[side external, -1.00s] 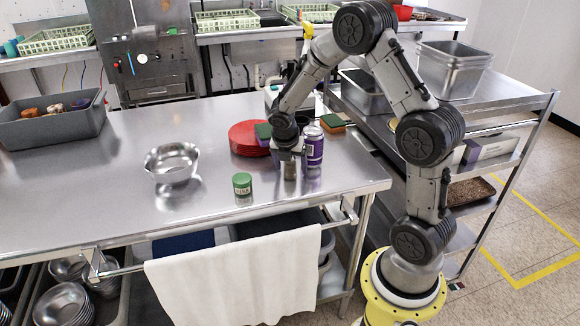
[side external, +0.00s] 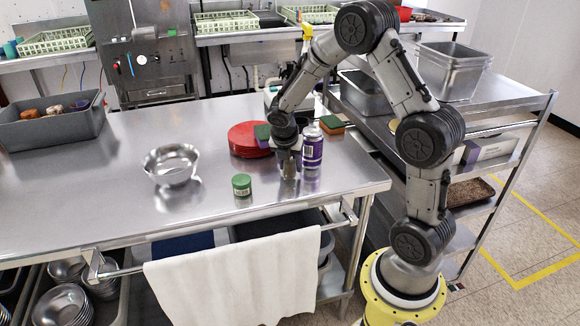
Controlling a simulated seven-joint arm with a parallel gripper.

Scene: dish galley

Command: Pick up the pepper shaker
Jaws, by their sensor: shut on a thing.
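My gripper (side external: 288,167) points down at the table, just left of a purple can. It is shut on a small grey metal cylinder (side external: 289,172), which looks like the pepper shaker. The fingers cover most of it, and no label can be read. Its lower end appears at or very close to the tabletop; I cannot tell whether it touches.
The purple spray can (side external: 312,152) stands close on the right. A green-lidded jar (side external: 241,185) is to the left, with a metal bowl (side external: 172,163) farther left. Red plates (side external: 246,138) and sponges (side external: 331,123) lie behind. The steel table (side external: 110,195) is clear at front left.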

